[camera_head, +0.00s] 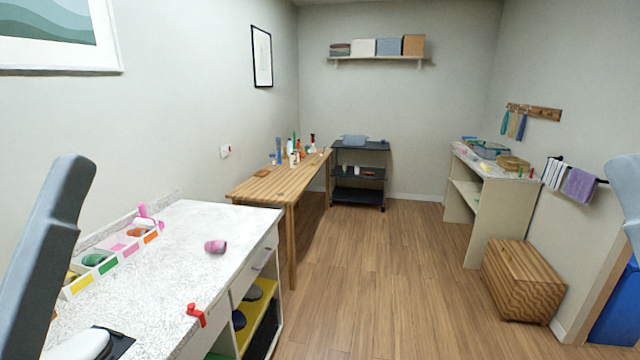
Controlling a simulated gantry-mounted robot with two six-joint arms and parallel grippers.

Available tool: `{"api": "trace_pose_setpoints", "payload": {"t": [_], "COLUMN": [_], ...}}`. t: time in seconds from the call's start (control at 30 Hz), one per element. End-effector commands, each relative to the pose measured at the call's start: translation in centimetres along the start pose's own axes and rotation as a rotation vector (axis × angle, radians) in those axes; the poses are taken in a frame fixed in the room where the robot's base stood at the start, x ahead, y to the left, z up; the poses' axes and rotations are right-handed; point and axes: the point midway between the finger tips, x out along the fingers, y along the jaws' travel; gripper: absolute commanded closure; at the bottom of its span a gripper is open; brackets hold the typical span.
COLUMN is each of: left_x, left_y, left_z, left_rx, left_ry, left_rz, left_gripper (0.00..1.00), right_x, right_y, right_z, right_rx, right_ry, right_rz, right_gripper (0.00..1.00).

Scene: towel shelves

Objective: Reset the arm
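Two grey arm parts of mine show in the head view, one rising at the left edge and one at the right edge. Neither gripper's fingers are in view, so I cannot see whether they are open or hold anything. No towel is seen in a gripper. A purple towel (579,186) hangs on a wall rail at the right, beside a striped cloth (553,173).
A white speckled counter (190,262) at the left bears a divided bin (115,255) and a pink roll (215,246). A wooden table (275,182) with bottles, a black cart (359,172), a shelving unit (483,222) and a wooden chest (521,280) stand beyond. The middle floor is clear.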

Motion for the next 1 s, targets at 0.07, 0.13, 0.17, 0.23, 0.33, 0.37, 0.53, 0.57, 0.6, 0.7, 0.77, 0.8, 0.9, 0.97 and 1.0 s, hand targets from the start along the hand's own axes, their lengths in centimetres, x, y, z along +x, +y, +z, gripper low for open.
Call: {"api": "trace_pose_setpoints", "payload": {"t": [0.07,0.13,0.17,0.23,0.33,0.37,0.53,0.57,0.6,0.7,0.77,0.8,0.9,0.97,1.0], "left_x": [4.2,6.6,7.6,10.2,13.8,14.8,20.6,21.4,22.3,23.9,24.3,24.4,24.3,24.2,24.1], "left_y": [-0.1,-0.1,-0.1,-0.1,-0.2,-0.2,-0.2,-0.2,-0.3,-0.3,-0.3,-0.3,-0.3,-0.3,-0.3], "left_z": [-3.8,-6.0,-6.9,-9.2,-12.5,-13.5,-18.8,-19.5,-20.4,-21.8,-22.1,-22.2,-22.1,-22.0,-22.0], "left_rx": [0.000,0.000,0.000,-0.001,-0.001,-0.001,-0.001,-0.001,-0.001,-0.001,-0.001,-0.001,-0.001,-0.001,-0.001], "left_ry": [-0.001,-0.001,-0.001,-0.002,-0.002,-0.002,-0.002,-0.002,-0.002,-0.003,-0.003,-0.003,-0.003,-0.002,-0.002], "left_rz": [-0.001,-0.002,-0.002,-0.002,-0.002,-0.003,-0.003,-0.003,-0.003,-0.003,-0.003,-0.003,-0.003,-0.003,-0.003], "left_gripper": [0.00,0.00,0.00,0.00,0.00,0.00,0.00,0.00,0.00,0.00,0.00,0.00,0.00,0.00,0.00], "right_x": [4.2,6.6,7.6,10.2,13.8,14.8,20.6,21.4,22.3,23.9,24.3,24.4,24.3,24.2,24.1], "right_y": [0.0,0.0,0.0,0.0,0.1,0.1,0.1,0.1,0.1,0.1,0.1,0.1,0.1,0.1,0.1], "right_z": [-3.8,-6.0,-6.9,-9.3,-12.6,-13.5,-18.8,-19.6,-20.4,-21.9,-22.2,-22.3,-22.2,-22.1,-22.1], "right_rx": [0.000,0.000,0.000,0.000,0.000,0.000,0.000,0.000,0.000,0.000,0.000,0.000,0.000,0.000,0.000], "right_ry": [-0.001,-0.002,-0.002,-0.002,-0.002,-0.002,-0.002,-0.002,-0.002,-0.002,-0.002,-0.002,-0.003,-0.003,-0.003], "right_rz": [0.000,0.000,0.000,0.000,0.000,0.000,0.000,0.000,0.000,0.000,0.000,0.000,0.000,0.000,0.000], "right_gripper": [1.00,1.00,1.00,1.00,1.00,1.00,1.00,1.00,1.00,1.00,1.00,1.00,1.00,1.00,1.00]}}
